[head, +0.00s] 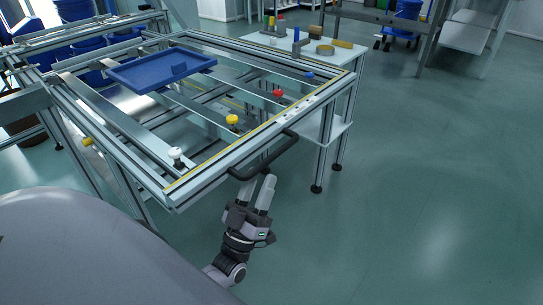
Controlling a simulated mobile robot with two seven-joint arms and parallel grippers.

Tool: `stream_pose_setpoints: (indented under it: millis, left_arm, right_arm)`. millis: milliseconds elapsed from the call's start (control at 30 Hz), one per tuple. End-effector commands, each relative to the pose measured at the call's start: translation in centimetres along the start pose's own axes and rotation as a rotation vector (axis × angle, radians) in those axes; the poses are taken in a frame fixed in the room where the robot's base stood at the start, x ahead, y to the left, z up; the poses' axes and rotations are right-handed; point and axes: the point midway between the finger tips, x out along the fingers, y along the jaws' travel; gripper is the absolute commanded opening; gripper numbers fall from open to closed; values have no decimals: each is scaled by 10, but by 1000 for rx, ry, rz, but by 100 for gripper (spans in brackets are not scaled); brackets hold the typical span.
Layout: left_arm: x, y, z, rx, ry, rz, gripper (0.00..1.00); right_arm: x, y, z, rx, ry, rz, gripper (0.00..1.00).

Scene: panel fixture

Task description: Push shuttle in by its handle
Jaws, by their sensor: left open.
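The shuttle (222,152) is an aluminium-profile frame with yellow edge strips, seen at the middle of the head view. Its black bar handle (278,152) sticks out from the near right side. My left gripper (258,182) is open and empty, just below the near left end of the handle in the picture. Its two pale fingers point up toward the handle. The fingertips are very close to the bar; I cannot tell whether they touch it. My right gripper is not in view.
White, yellow, red and blue knobs (232,119) sit along rails on the frame. A blue tray (160,68) lies on the far left part. A white table (330,62) with small parts stands behind. The floor to the right is clear.

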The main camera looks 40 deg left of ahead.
Motion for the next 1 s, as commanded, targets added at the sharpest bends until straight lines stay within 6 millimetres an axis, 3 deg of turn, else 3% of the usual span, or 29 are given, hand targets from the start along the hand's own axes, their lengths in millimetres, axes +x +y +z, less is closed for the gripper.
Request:
stream_pose_setpoints:
  millis: [300, 667, 700, 800, 833, 1000]
  left_arm:
    - [46, 0, 0, -1, 1, 0, 41]
    - [55, 0, 0, 0, -2, 0, 41]
    - [55, 0, 0, 0, -2, 0, 37]
    - [55, 0, 0, 0, -2, 0, 5]
    - [55, 0, 0, 0, -2, 0, 0]
    - [54, 0, 0, 0, -2, 0, 0]
  right_arm:
    - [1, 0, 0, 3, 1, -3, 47]
    - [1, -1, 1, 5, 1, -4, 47]
    - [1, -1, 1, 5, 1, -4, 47]
    - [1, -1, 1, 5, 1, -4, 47]
    - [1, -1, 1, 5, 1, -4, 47]
    - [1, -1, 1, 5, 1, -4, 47]
